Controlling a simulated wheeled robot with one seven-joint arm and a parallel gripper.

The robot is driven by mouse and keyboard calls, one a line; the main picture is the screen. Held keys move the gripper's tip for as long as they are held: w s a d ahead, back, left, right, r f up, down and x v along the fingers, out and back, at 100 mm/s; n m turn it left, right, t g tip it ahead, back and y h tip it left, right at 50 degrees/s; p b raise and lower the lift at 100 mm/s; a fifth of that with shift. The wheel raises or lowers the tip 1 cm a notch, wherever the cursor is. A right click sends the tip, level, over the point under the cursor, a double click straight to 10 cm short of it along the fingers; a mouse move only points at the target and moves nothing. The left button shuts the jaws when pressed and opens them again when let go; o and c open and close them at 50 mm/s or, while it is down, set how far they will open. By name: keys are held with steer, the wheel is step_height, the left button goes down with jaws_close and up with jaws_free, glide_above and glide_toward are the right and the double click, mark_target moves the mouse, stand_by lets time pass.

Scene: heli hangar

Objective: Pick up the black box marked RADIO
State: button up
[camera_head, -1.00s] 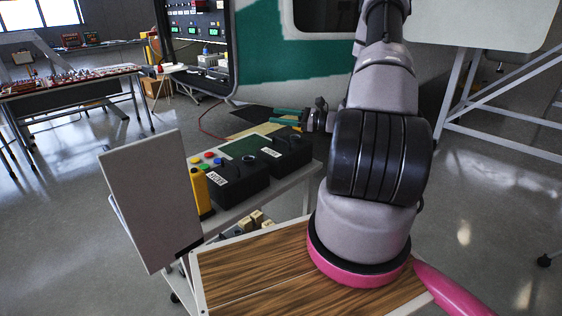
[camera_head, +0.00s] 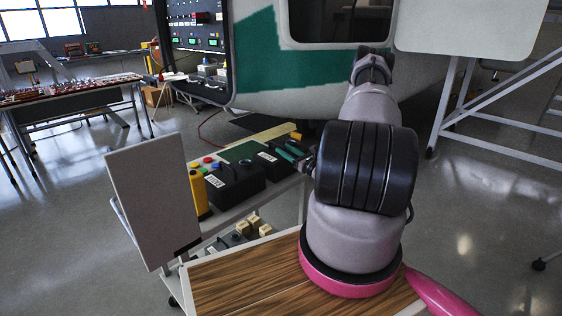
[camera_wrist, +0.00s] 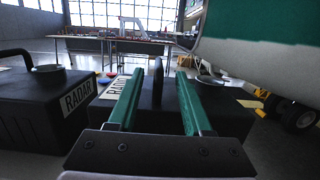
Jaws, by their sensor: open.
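The black box marked RADIO (camera_head: 282,171) sits at the far end of a cart top, beside the black box marked RADAR (camera_head: 238,185). In the wrist view the RADIO box (camera_wrist: 232,118) is straight ahead, its white label partly hidden behind the left finger. Its dark upright handle (camera_wrist: 157,82) stands between my green fingers. My gripper (camera_wrist: 160,74) is open, with a gap on each side of the handle. In the head view my gripper (camera_head: 290,151) is at the RADIO box's top. The RADAR box (camera_wrist: 38,112) is close on the left in the wrist view.
A yellow device (camera_head: 197,194) and coloured buttons (camera_head: 206,161) are left of the boxes. A grey panel (camera_head: 150,200) stands upright at the cart's left. Wooden blocks (camera_head: 250,226) lie on a lower shelf. A green and white helicopter body (camera_head: 260,60) rises behind.

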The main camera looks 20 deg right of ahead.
mark_target(277, 144)
steer(key=x, duration=0.5)
steer(key=shift+a+r, duration=0.1)
steer(key=shift+r, duration=0.05)
jaws_close()
stand_by(1.1)
steer(key=shift+r, duration=0.1)
